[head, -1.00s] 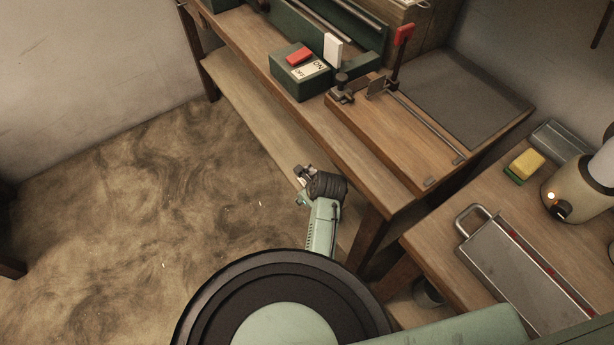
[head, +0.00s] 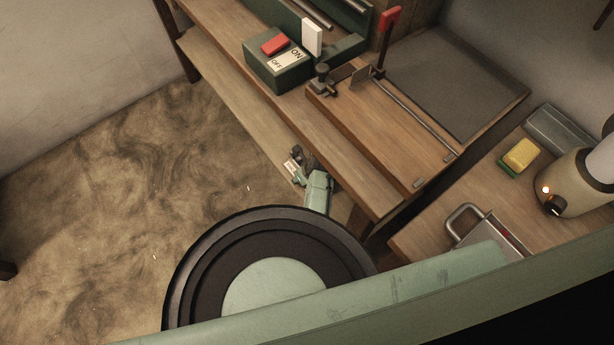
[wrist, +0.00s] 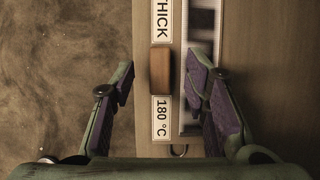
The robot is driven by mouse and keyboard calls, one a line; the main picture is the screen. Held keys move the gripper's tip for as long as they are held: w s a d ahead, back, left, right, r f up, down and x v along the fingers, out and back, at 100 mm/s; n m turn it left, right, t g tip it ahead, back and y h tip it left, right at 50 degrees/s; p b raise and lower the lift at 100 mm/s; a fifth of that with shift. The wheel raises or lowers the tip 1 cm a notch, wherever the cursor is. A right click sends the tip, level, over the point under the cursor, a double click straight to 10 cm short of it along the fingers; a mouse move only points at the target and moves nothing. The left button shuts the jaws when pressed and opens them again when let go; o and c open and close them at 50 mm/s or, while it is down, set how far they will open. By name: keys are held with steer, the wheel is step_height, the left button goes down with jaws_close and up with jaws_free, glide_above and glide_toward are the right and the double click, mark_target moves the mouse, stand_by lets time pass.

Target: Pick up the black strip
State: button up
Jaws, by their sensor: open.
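I cannot pick out a black strip for certain. In the wrist view, a dark piece (wrist: 203,22) shows in a pale, narrow recess right of a labelled wooden front; I cannot tell if it is the strip. My gripper (wrist: 160,68) is open, its two purple-padded fingers spread either side of a brown wooden knob (wrist: 161,71). Nothing is visibly held. In the head view my gripper (head: 296,166) is small, low beside the front of the wooden bench, and its fingers are partly hidden.
Labels reading "THICK" (wrist: 162,20) and "180 °C" (wrist: 161,118) flank the knob. The bench carries a green ON/OFF switch box (head: 280,66) and a board with a grey mat (head: 455,85). A yellow sponge (head: 520,154) lies on the right table. The floor at left is clear.

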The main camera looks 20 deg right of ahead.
steer(key=shift+x, duration=0.9)
steer(key=shift+c, duration=0.2)
jaws_close()
